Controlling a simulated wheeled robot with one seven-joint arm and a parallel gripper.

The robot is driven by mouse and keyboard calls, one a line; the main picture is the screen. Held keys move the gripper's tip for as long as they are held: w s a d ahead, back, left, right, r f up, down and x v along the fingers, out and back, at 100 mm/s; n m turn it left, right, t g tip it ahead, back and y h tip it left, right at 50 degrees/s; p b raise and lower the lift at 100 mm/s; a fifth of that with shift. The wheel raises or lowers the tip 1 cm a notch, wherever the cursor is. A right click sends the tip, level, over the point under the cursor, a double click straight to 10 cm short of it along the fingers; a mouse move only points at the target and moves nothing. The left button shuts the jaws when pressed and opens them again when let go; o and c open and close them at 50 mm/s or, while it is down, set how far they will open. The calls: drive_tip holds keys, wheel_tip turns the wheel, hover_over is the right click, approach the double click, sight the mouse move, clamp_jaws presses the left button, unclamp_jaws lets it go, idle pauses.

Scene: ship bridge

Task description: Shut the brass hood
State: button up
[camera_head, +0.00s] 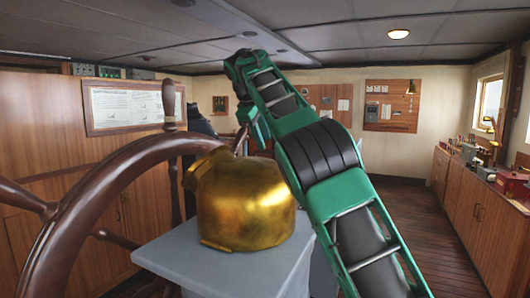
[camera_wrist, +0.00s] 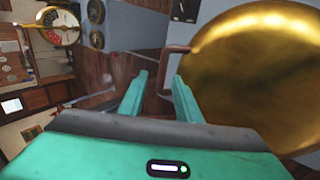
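The brass hood (camera_head: 243,198) is a rounded, shiny gold shell on a grey pedestal (camera_head: 225,262) in the head view, left of my green arm. In the wrist view the brass hood (camera_wrist: 255,75) fills the right side as a large round gold surface. A thin brown handle (camera_wrist: 176,50) is fixed to its left edge. My gripper (camera_wrist: 160,76) is open, its two green fingers apart. The handle shows between and beyond the fingertips; I cannot tell whether they touch it.
A large wooden steering wheel (camera_head: 72,225) stands close on the left of the pedestal. A wooden cabinet (camera_head: 470,205) with lamps and instruments runs along the right wall. The wooden floor (camera_head: 420,225) between arm and cabinet is clear.

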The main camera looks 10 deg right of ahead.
drive_tip(key=shift+v, duration=1.55)
drive_tip(key=shift+w, duration=0.1)
